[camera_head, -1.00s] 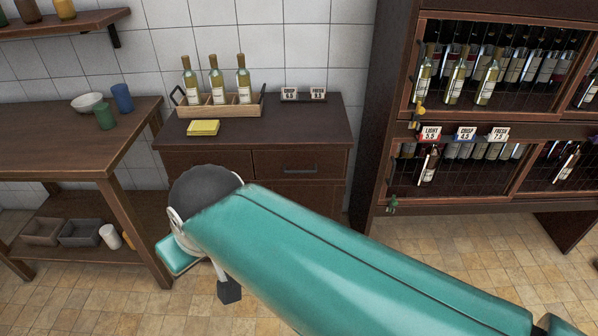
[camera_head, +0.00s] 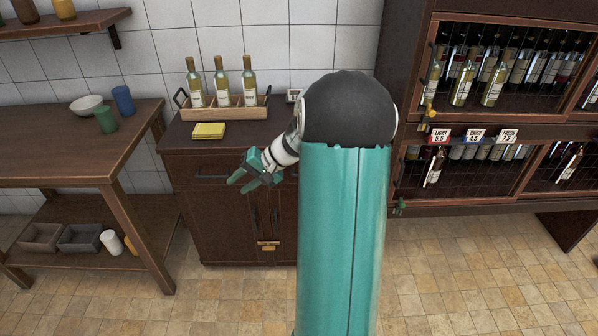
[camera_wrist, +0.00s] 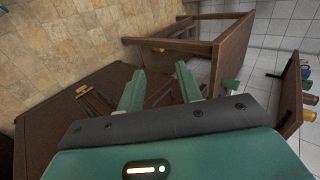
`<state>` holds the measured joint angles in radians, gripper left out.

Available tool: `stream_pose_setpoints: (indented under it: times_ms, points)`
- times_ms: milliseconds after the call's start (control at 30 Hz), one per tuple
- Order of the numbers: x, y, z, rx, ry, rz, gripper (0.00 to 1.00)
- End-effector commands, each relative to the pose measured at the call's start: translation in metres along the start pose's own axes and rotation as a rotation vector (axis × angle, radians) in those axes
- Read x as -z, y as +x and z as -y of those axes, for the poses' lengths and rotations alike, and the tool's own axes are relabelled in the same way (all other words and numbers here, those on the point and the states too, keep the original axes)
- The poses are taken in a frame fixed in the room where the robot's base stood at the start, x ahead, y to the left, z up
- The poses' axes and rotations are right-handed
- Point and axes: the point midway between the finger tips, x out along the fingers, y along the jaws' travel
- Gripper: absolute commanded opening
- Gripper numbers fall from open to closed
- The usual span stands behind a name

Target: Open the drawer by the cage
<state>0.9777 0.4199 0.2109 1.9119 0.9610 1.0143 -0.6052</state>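The dark wooden cabinet (camera_head: 185,147) stands against the tiled wall. Its left drawer (camera_head: 195,168) looks closed, with a dark bar handle (camera_head: 211,178). The right drawer, on the side of the meshed wine rack (camera_head: 425,205), is mostly hidden behind my arm in the head view. My gripper (camera_head: 240,184) is in front of the drawer row, close to the left drawer's right end. In the wrist view my gripper (camera_wrist: 158,82) is open, its two green fingers apart with nothing held between them. I cannot tell whether it touches the cabinet.
A bottle carrier (camera_head: 235,111) and a yellow pad (camera_head: 208,130) are on the cabinet top. Below the drawers are doors with a brass latch (camera_head: 268,246). A wooden table (camera_head: 60,150) stands at left. The tiled floor (camera_head: 220,300) in front is clear.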

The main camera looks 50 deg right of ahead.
Motion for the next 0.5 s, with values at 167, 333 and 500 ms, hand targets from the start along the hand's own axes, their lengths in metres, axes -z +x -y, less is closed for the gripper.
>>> stream_pose_setpoints:
  times_ms: [167,333,500]
  points:
    - [0.065,-0.018,-0.086,0.184,0.170,-0.147,0.35]
    - [0.110,-0.047,-0.178,0.355,0.311,-0.333,0.35]
    - [0.134,-0.081,-0.271,0.495,0.431,-0.538,0.35]
